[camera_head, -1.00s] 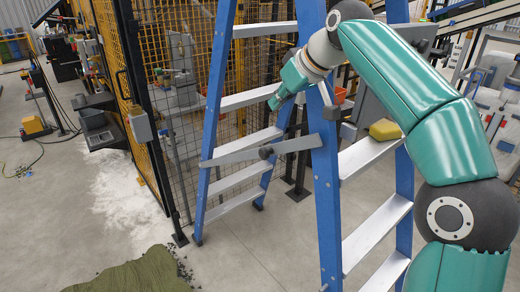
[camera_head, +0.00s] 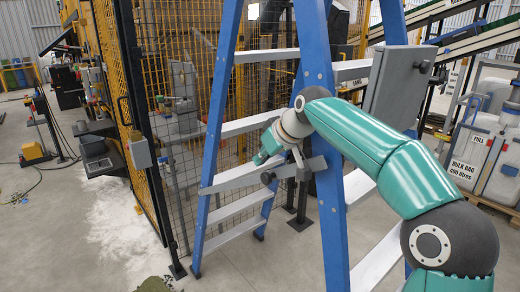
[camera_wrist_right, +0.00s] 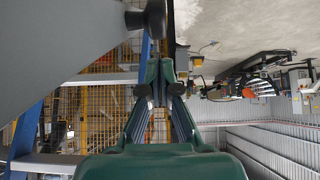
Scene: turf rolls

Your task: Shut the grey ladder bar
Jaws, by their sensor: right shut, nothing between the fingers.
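The grey ladder bar (camera_head: 232,184) spans between the blue side rails of the stepladder (camera_head: 318,130) and looks nearly straight, with a dark knob (camera_head: 267,178) at its middle. My right gripper (camera_head: 261,157) is shut and empty. In the head view it appears just above the bar, close to the knob; I cannot tell whether it touches. In the right wrist view my right gripper (camera_wrist_right: 161,75) shows its fingers together, with a large grey surface and a dark knob (camera_wrist_right: 153,18) near the upper left. My left gripper is out of view.
The ladder's pale treads (camera_head: 235,205) lie behind the bar. A yellow mesh fence (camera_head: 180,85) stands behind and left of the ladder. Bare floor (camera_head: 270,255) lies in front.

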